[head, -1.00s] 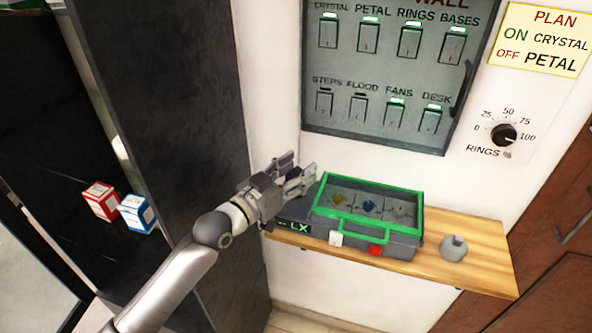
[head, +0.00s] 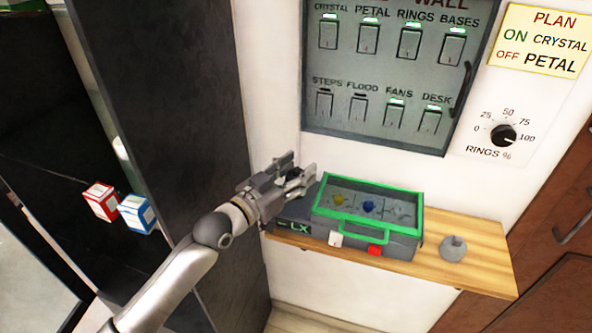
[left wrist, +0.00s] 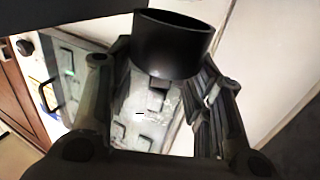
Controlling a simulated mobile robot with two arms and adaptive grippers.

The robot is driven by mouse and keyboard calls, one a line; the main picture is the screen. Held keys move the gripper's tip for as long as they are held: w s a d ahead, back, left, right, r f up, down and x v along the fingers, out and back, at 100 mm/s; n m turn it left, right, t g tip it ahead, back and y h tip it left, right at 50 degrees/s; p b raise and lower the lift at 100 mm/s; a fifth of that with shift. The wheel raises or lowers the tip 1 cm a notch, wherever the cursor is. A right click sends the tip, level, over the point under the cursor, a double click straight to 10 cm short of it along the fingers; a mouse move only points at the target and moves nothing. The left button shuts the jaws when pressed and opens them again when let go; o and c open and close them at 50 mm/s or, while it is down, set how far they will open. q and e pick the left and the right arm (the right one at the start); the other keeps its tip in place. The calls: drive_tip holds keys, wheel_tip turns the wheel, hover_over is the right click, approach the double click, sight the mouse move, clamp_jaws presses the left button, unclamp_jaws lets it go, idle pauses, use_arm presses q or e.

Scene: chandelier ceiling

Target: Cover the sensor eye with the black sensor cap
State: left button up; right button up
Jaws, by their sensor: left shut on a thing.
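My left gripper (head: 299,174) is over the left end of a grey box with a lit LX display (head: 294,226), close to the wall. In the left wrist view, the black sensor cap (left wrist: 173,45), a short open-ended cylinder, sits at the fingers of my left gripper (left wrist: 165,95), which is shut on it. I cannot make out the sensor eye; the gripper hides part of the box's left end. My right gripper is not in view.
The box has a green-framed clear lid (head: 368,207) and stands on a wooden shelf (head: 485,268). A grey round piece (head: 454,248) sits at the shelf's right. A switch panel (head: 385,75) and a dial (head: 503,135) are on the wall. A dark upright panel (head: 170,90) stands left.

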use_arm(q)
drive_tip(key=shift+f+b, duration=0.9)
drive_tip(key=shift+f, duration=0.3)
idle(0.3)
drive_tip(key=o, duration=0.6)
drive_tip(key=shift+c, duration=0.2)
drive_tip(key=shift+p+v, duration=0.9)
drive_tip(key=shift+v, duration=1.7)
drive_tip(key=shift+p+v, duration=0.6)
drive_tip(key=shift+v, duration=2.35)
